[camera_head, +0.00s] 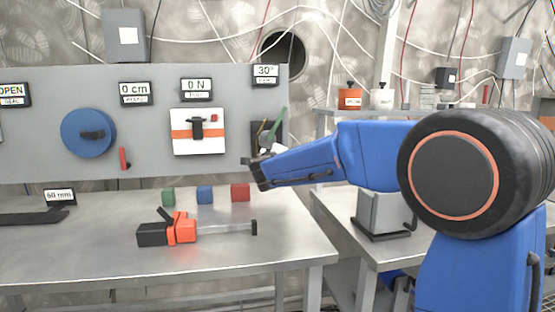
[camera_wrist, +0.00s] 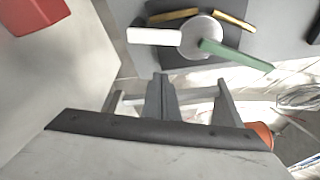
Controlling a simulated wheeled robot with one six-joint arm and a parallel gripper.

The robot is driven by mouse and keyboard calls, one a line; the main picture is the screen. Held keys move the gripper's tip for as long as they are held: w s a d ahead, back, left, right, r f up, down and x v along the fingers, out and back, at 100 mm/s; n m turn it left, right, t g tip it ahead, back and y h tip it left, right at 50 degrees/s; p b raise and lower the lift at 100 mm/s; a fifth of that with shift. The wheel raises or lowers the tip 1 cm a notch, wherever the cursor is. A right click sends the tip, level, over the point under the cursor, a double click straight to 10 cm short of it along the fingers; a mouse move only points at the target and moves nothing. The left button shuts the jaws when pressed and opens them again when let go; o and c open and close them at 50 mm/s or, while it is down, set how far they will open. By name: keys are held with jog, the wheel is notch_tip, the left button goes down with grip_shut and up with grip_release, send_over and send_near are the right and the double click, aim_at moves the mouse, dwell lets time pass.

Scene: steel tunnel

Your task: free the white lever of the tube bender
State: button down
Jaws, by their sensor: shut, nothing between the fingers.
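The tube bender is on the right end of the grey panel, under the 30° sign, partly hidden by my gripper in the head view. In the wrist view its round grey hub (camera_wrist: 203,32) sits on a dark plate. The white lever (camera_wrist: 154,36) points left from the hub, and the green lever (camera_wrist: 236,55) points right and down. A brass-coloured tube (camera_wrist: 173,15) shows in two pieces either side of the hub. My gripper (camera_wrist: 160,78) is shut and empty, apart from the white lever and below it in the wrist picture. It also shows in the head view (camera_head: 251,163).
The panel (camera_head: 60,150) also carries a blue wheel (camera_head: 88,133) and a white box (camera_head: 198,131). Green, blue and red cubes (camera_head: 240,192) and an orange-black tool (camera_head: 182,232) are on the steel table (camera_head: 90,265). The table front is largely clear.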

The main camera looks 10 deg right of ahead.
jog(key=v, duration=1)
jog(key=shift+a, duration=0.2)
jog(key=shift+f, duration=0.1)
